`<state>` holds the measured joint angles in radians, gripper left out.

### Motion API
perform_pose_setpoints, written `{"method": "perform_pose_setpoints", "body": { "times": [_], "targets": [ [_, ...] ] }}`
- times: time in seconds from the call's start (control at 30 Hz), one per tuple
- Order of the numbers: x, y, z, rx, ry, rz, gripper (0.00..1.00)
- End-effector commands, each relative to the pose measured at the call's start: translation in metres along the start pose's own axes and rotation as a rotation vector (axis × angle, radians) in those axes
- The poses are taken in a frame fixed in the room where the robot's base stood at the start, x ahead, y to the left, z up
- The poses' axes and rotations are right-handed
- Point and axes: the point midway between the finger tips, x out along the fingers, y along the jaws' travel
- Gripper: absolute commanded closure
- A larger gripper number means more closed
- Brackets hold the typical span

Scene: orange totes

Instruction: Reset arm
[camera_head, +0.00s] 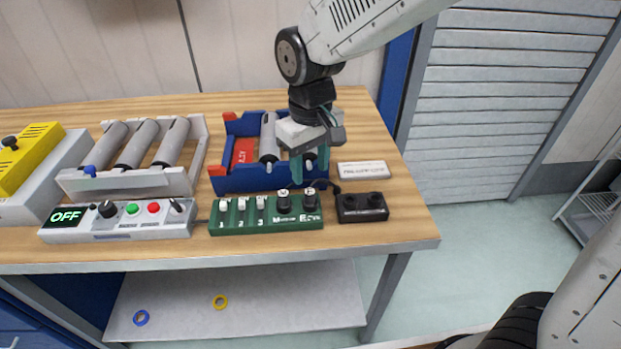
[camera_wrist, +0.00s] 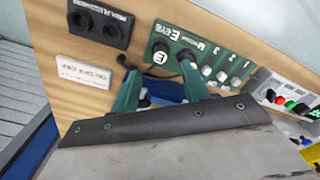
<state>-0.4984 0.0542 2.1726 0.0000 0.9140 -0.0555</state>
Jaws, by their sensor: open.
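My gripper (camera_head: 309,168) is above the right part of the blue tray on the wooden table, with its fingers pointing down. It also shows in the wrist view (camera_wrist: 160,90), with its two green fingers apart and nothing seen between them. The blue tray (camera_head: 230,184) holds a grey roller (camera_head: 268,138) and a red label piece. My gripper hides the tray's right part. The green control panel (camera_head: 265,225) with switches and knobs lies just in front of the gripper, and shows in the wrist view (camera_wrist: 195,50).
A white rack (camera_head: 185,180) with grey rollers, an OFF display panel (camera_head: 120,222) and a yellow device (camera_head: 30,155) stand to the left. A black two-socket box (camera_head: 362,208) and a white label block (camera_head: 363,170) lie to the right. The table's right end (camera_head: 415,222) is clear.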

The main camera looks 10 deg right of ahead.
Motion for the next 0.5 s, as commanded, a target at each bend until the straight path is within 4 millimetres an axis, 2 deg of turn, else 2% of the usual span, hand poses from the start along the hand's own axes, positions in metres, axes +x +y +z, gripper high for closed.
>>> {"method": "perform_pose_setpoints", "body": {
  "times": [0.13,0.5],
  "targets": [
    [-0.0106,0.0000,0.0002,0.000,0.000,0.000,0.54],
    [-0.0115,0.0000,0.0004,0.000,-0.001,0.000,0.54]
  ]
}}
